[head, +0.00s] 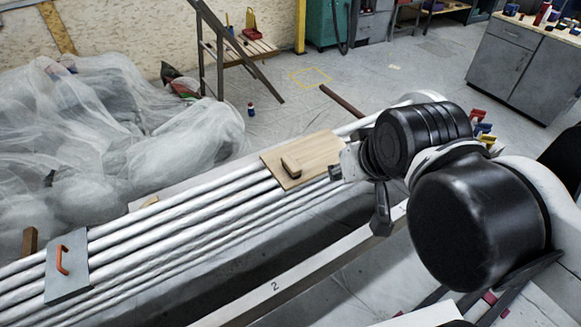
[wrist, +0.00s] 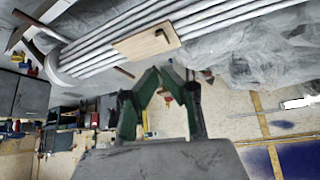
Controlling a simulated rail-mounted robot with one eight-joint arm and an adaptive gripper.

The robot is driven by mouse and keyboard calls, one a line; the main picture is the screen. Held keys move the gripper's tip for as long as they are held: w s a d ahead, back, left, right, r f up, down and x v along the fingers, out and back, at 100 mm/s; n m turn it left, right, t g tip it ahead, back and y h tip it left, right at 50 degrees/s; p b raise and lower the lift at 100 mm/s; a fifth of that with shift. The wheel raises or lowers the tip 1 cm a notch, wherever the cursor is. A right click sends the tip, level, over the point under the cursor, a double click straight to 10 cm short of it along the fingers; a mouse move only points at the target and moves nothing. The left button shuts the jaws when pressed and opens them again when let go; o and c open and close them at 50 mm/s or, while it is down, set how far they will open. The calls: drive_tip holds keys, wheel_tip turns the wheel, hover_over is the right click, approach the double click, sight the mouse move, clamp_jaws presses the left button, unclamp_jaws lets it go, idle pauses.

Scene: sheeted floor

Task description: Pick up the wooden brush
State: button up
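The wooden brush (head: 303,157) looks like a flat light-brown board with a darker brown grip on top. It lies across pale pipes, left of my arm in the head view. In the wrist view the wooden brush (wrist: 140,42) shows above the fingertips, with a small dark grip near its right end.
A grey plate with an orange handle (head: 66,273) lies on the pipes (head: 190,209) at lower left. Translucent sheeting (head: 140,130) covers heaped things behind. A wooden stand (head: 240,48) and grey cabinets (head: 520,65) are at the back.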

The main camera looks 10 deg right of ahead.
drive_tip(key=o, duration=2.3)
drive_tip(key=shift+w, duration=0.1)
